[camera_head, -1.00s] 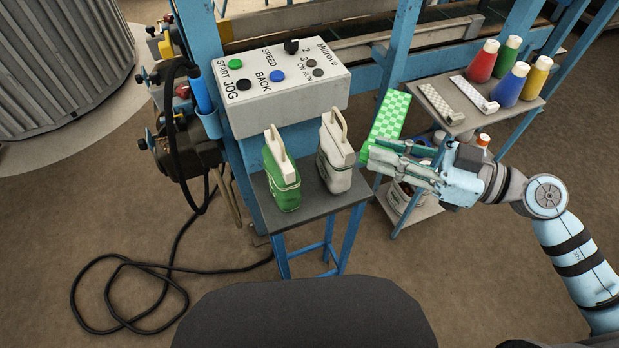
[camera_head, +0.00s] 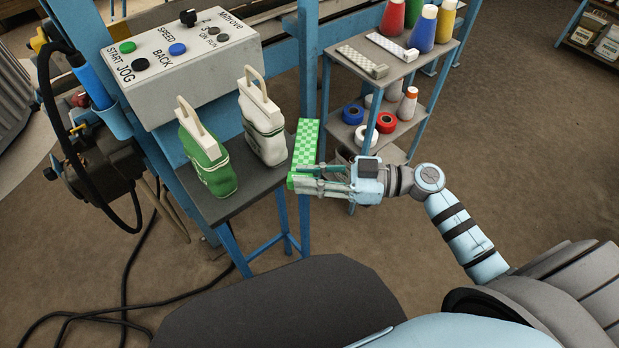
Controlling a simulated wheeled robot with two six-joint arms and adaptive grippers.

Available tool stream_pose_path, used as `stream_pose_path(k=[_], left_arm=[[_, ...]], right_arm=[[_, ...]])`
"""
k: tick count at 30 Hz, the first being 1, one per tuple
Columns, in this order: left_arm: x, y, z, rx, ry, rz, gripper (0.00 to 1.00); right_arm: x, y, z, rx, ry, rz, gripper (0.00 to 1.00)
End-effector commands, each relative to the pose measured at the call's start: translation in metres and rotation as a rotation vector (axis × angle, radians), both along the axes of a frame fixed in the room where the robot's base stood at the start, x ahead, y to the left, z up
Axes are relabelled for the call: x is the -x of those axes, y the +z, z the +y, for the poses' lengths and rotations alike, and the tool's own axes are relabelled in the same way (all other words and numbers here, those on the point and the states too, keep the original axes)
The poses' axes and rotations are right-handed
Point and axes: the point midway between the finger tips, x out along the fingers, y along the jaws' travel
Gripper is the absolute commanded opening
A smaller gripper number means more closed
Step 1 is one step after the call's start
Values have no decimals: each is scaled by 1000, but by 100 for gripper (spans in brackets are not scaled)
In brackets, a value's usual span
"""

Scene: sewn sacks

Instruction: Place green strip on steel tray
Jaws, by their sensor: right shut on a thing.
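A green-and-white checked strip (camera_head: 306,141) stands out beyond the fingers of my right gripper (camera_head: 296,181). The gripper is shut on its near end. The strip is in the air, just right of the small dark table with the sacks, and appears clear of it. My left gripper is not in view. I cannot make out a steel tray in this view.
A green sack (camera_head: 208,160) and a white sack (camera_head: 264,125) stand on the small dark table (camera_head: 238,192). A control box (camera_head: 190,70) is behind them. A shelf cart (camera_head: 345,61) at the right holds spools, pale checked strips and tape rolls. Open floor lies right.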

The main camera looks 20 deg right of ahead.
Motion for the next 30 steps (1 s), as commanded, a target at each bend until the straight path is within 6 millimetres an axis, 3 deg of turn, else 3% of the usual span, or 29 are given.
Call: stream_pose_path(k=[6,7,11,22,26,30], left_arm=[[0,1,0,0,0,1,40],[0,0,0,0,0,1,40],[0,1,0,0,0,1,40],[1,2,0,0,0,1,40],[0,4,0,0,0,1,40],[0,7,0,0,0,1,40]], right_arm=[[0,-2,0,0,0,1,0],[0,-2,0,0,0,0,22],[0,-2,0,0,0,0,41],[1,2,-2,2,0,0,41],[11,2,-22,6,0,4,41],[27,4,-55,7,0,7,41]])
